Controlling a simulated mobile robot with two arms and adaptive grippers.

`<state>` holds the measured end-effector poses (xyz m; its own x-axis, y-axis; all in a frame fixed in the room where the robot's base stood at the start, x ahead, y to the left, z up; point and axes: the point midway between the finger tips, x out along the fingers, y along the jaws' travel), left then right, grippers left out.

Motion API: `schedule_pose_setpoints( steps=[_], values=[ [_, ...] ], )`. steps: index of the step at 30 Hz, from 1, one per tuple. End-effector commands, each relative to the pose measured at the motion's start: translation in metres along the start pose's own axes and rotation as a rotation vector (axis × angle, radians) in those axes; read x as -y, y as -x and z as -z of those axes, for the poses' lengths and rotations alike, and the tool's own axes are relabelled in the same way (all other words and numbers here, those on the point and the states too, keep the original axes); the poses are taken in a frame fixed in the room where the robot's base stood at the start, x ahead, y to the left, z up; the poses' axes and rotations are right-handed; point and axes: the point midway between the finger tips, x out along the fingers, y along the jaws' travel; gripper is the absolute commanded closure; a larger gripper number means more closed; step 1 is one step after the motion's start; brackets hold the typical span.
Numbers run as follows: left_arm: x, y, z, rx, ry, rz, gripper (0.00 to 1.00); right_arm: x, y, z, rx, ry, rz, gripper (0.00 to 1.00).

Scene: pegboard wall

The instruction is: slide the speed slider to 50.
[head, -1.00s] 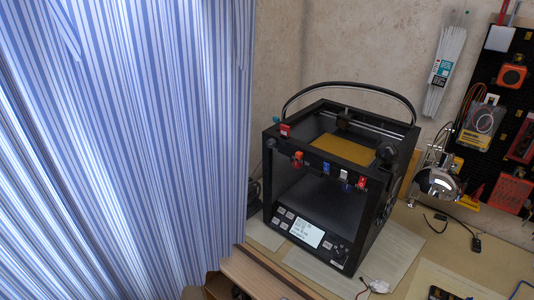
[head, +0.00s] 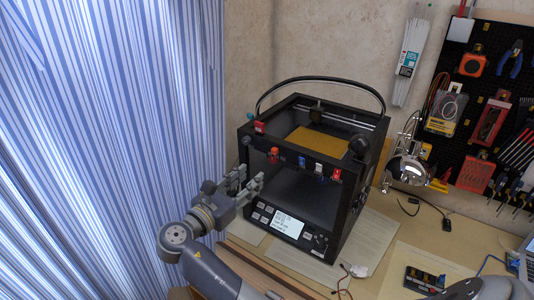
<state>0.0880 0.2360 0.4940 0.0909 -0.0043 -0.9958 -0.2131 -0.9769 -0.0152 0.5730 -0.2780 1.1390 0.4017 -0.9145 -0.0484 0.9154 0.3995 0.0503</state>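A black 3D printer (head: 340,150) stands on the workbench. Its front top bar carries small coloured parts: an orange-red one (head: 273,155), a blue one (head: 301,162), a white one (head: 319,170) and a red one (head: 336,174). I cannot tell which, if any, is the speed slider, and no scale is readable. A lit display (head: 289,223) with small buttons is on the lower front; its text is too small to read.
A striped curtain (head: 100,130) hangs at the left, near my arm. A chrome lamp (head: 408,168) stands right of the printer. A tool pegboard (head: 470,110) is on the right wall. A small circuit board (head: 425,278) and cables lie on the bench at front right.

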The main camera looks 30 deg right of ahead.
Motion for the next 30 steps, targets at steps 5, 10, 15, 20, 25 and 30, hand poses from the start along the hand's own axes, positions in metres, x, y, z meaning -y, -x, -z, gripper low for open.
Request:
schedule_pose_setpoints(
  steps=[5,10,15,20,25,30],
  values=[
    [0.0,0.003,0.001,-0.001,0.0,0.0,1.0,-0.003,-0.001,-0.022,0.053,0.052,0.023,0.65],
    [0.0,0.012,0.001,-0.001,0.0,0.0,1.0,-0.002,-0.025,-0.026,0.055,0.056,0.025,0.65],
    [0.0,0.024,0.003,-0.001,0.0,0.0,1.0,-0.001,-0.058,-0.027,0.053,0.055,0.024,0.65],
    [0.001,0.032,0.003,-0.001,0.0,0.0,1.0,-0.001,-0.085,-0.028,0.053,0.054,0.022,0.65],
    [0.001,0.036,0.004,-0.001,0.0,0.0,1.0,-0.001,-0.101,-0.026,0.05,0.052,0.021,0.65],
    [0.001,0.036,0.004,-0.001,0.0,0.0,1.0,-0.001,-0.105,-0.025,0.05,0.052,0.02,0.65]
  ],
)
